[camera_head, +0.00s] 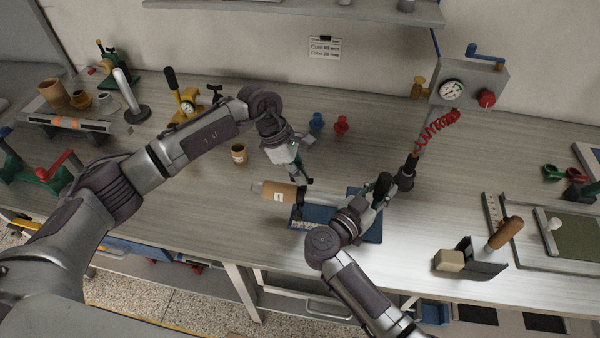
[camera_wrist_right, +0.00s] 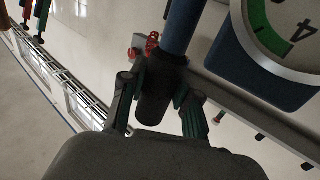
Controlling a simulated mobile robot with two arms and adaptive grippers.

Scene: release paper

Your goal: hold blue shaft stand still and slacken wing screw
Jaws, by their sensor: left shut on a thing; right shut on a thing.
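The blue shaft stand (camera_head: 373,230) is on the bench in the middle, its blue base partly hidden by my right arm. A brown roll (camera_head: 270,189) with a white label lies level beside it. My left gripper (camera_head: 304,190) is shut at the roll's right end, where the wing screw seems to be; the fingers hide it. My right gripper (camera_head: 383,188) is over the stand's right side. In the right wrist view, its fingers (camera_wrist_right: 160,95) are shut around a dark cylinder on a blue bar (camera_wrist_right: 181,28), apparently part of the stand.
A gauge unit (camera_head: 452,92) with a red coiled hose (camera_head: 437,130) stands behind my right gripper. Blue (camera_head: 317,121) and red (camera_head: 341,125) fittings are behind the roll. A dark holder with a brown-handled tool (camera_head: 504,234) stands to the right. Bench space between is clear.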

